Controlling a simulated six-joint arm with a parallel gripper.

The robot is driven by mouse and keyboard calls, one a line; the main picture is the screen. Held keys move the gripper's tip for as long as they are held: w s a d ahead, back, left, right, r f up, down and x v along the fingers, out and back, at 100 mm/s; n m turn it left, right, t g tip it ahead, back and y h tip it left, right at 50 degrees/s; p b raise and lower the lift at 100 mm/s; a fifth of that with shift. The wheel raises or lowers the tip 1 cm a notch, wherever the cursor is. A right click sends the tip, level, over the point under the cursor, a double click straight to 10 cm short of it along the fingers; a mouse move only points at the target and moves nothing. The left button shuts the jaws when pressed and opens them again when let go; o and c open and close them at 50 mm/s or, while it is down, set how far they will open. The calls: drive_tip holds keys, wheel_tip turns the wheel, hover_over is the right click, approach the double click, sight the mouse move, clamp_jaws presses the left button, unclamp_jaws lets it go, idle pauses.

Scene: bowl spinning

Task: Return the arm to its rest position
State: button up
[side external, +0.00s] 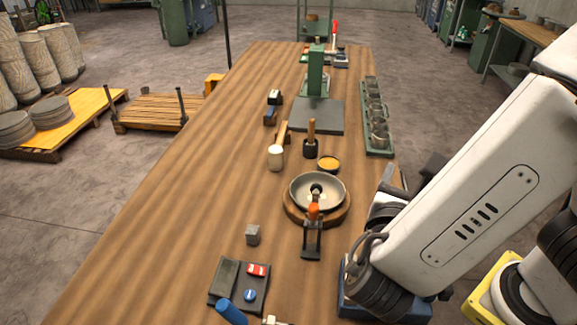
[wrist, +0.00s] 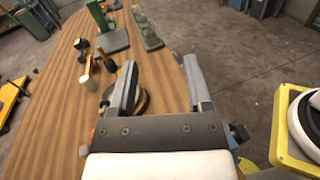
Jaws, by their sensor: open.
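My gripper (wrist: 160,64) is open and empty in the wrist view, with its two grey fingers apart over the right part of the wooden table (wrist: 50,100). In the side view my white arm covers the right side, and the gripper is mostly hidden behind it. A metal bowl (side external: 302,201) sits on a round wooden base on the table, left of my arm. A clamp with an orange handle (side external: 314,211) stands at the bowl's front edge. In the wrist view the left finger hides most of the bowl.
A wooden-handled mallet (side external: 276,157), a dark-headed mallet (side external: 311,147) and an orange-filled tin (side external: 329,163) stand behind the bowl. A green press (side external: 317,75) and a rack of metal cups (side external: 377,130) are farther back. A grey cube (side external: 253,235) and a button box (side external: 238,285) are front left.

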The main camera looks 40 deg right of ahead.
drive_tip(key=s+d+f+m+g+y, duration=0.2)
drive_tip(key=d+f+m+g+y, duration=0.55)
drive_tip(key=f+m+g, duration=0.35)
drive_tip(key=w+d+f+m+t+y, duration=0.2)
drive_tip(key=w+m+t+y, duration=0.3)
drive_tip(key=m, duration=0.6)
drive_tip(key=shift+w+d+f+m+y, duration=0.35)
drive_tip(key=shift+w+f+y, duration=0.1)
drive_tip(key=shift+w+y, duration=1.05)
drive_tip(key=shift+s, duration=0.2)
